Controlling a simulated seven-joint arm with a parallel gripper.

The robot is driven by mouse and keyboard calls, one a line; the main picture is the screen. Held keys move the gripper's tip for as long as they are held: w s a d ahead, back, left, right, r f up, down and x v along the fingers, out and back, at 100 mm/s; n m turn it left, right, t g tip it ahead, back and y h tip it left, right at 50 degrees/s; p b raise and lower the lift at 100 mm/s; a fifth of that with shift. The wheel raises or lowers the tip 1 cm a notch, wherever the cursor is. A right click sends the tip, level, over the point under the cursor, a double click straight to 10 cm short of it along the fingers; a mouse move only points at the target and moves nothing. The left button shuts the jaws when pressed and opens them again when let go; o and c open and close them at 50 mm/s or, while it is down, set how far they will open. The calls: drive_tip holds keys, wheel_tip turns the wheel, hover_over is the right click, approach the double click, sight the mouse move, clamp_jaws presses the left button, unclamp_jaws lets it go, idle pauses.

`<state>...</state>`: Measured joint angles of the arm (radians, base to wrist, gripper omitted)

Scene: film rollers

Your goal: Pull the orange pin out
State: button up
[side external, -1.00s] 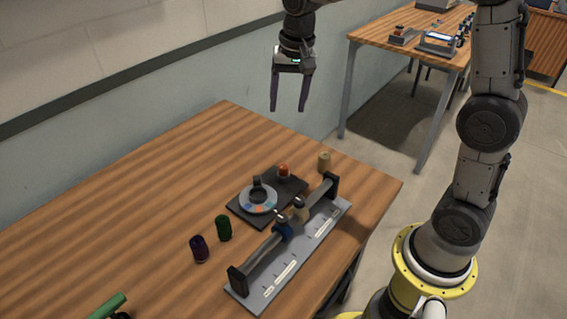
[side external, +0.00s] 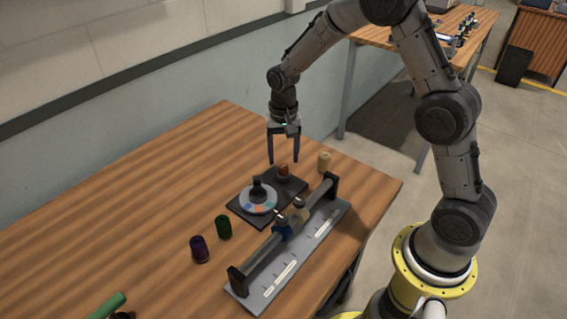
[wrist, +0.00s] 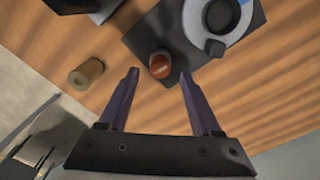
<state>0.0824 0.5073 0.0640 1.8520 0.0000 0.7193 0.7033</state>
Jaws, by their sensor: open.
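The orange pin (side external: 283,170) stands upright at the far right corner of a dark base plate (side external: 240,214). In the wrist view the orange pin (wrist: 160,65) is seen from above, with a red-orange top, just beyond and between my fingertips. My gripper (side external: 284,162) is open and empty, pointing down just above the pin. In the wrist view my gripper (wrist: 159,73) shows its two dark purple fingers spread apart. They do not appear to touch the pin. How deep the pin sits in the plate is hidden.
A ring dial (side external: 258,200) with a black knob shares the plate. A tan cylinder (side external: 324,162) stands close by on the right. A grey rail fixture (side external: 318,236) with upright ends lies in front.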

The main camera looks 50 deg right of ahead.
sight(283, 166)
drive_tip(key=shift+f, duration=1.6)
clamp_jaws()
